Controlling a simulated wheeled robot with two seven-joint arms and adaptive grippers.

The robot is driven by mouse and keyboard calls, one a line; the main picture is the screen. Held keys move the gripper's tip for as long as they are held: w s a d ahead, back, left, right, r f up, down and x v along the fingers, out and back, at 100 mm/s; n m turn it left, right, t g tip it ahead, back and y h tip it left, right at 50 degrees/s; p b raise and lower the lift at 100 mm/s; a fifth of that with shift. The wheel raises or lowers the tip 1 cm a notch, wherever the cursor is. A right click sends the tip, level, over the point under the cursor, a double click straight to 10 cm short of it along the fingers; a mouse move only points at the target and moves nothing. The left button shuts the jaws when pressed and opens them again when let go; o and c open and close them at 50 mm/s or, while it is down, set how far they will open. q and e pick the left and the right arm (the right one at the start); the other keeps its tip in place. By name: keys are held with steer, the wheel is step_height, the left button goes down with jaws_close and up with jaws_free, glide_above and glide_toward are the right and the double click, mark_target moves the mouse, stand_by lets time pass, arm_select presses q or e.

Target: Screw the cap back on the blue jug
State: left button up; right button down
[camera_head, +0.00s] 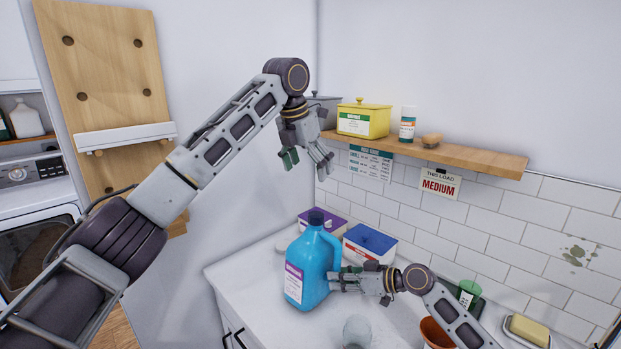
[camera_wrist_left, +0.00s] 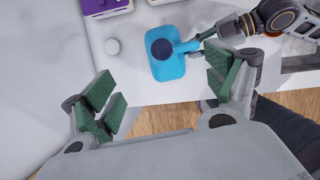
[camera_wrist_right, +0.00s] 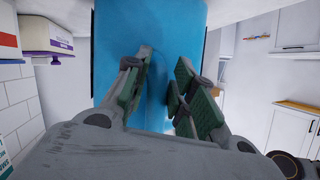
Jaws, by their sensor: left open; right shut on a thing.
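The blue jug (camera_head: 309,268) stands upright on the white counter, with a purple and white label. Its dark blue round top (camera_head: 316,217) also shows in the left wrist view (camera_wrist_left: 161,48); I cannot tell whether this is a cap or the open mouth. My right gripper (camera_head: 337,280) is shut on the jug at its handle side; the blue body fills the middle of the right wrist view (camera_wrist_right: 150,50). My left gripper (camera_head: 308,162) is open and empty, high above the jug, with its fingers pointing down. No separate cap is clearly visible.
A pale round object (camera_wrist_left: 112,46) lies on the counter beside the jug. A blue-lidded box (camera_head: 370,241) and a purple box (camera_head: 337,222) stand behind it. A clear glass (camera_head: 357,332) is in front. A wooden shelf (camera_head: 480,158) holding a yellow tin (camera_head: 362,121) juts out at right.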

steer(key=shift+s+a+f, duration=0.1)
steer(key=shift+s+f, duration=0.1)
steer(key=shift+f, duration=0.25)
steer(key=c, duration=1.1)
jaws_free()
steer(key=shift+r, duration=0.1)
steer(key=shift+w, duration=0.1)
steer(key=shift+w+r, duration=0.1)
steer(key=shift+w, duration=0.05)
steer(key=shift+v, duration=6)
